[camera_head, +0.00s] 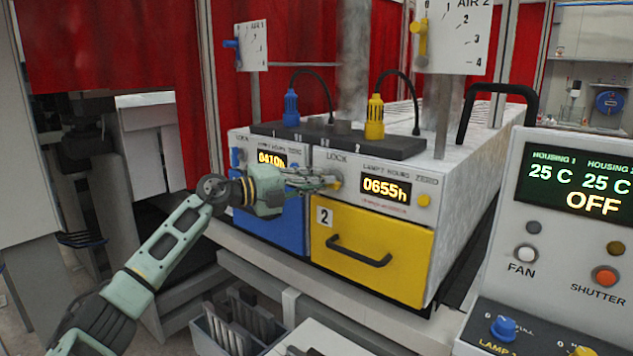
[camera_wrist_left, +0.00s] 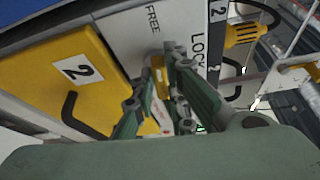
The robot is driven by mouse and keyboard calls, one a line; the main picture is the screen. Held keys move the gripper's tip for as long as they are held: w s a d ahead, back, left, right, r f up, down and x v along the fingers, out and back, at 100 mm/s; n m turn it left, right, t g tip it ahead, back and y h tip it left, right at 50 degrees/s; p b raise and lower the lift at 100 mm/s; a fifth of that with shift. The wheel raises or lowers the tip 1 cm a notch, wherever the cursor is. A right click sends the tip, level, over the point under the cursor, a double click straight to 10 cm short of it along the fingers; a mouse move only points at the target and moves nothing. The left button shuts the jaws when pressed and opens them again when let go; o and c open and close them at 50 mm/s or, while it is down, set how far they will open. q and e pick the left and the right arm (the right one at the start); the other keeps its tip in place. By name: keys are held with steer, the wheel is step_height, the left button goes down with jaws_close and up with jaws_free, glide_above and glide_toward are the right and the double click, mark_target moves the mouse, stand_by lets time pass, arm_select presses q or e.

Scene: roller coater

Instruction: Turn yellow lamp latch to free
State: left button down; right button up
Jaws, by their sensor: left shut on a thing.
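The yellow lamp housing (camera_head: 370,245), marked 2, stands right of the blue one, with a black handle on its yellow drawer front. Its yellow latch (camera_head: 336,183) is by the word LOCK, left of the 0655h display. My left gripper (camera_head: 328,180) reaches in from the left across the blue housing and is shut on the yellow latch. In the left wrist view the latch (camera_wrist_left: 157,66) shows between the fingertips, with FREE printed on one side and LOCK on the other. The fingers partly hide the latch, so its exact angle is unclear. My right gripper is not in view.
The blue housing (camera_head: 270,231) with its 0410h display stands directly left. Blue (camera_head: 291,109) and yellow (camera_head: 374,118) plugs sit on the black strip above. A control panel (camera_head: 570,230) reading OFF stands at the right. Slotted grey bins (camera_head: 238,325) are below.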

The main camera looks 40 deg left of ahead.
arm_select(q)
steer(key=shift+f+n, duration=0.15)
steer(key=shift+n, duration=0.45)
steer(key=c, duration=1.8)
jaws_free()
steer(key=shift+o, duration=0.2)
steer(key=shift+a, duration=0.1)
steer(key=v, duration=1.2)
steer(key=shift+f, duration=0.35)
steer(key=shift+f, duration=0.1)
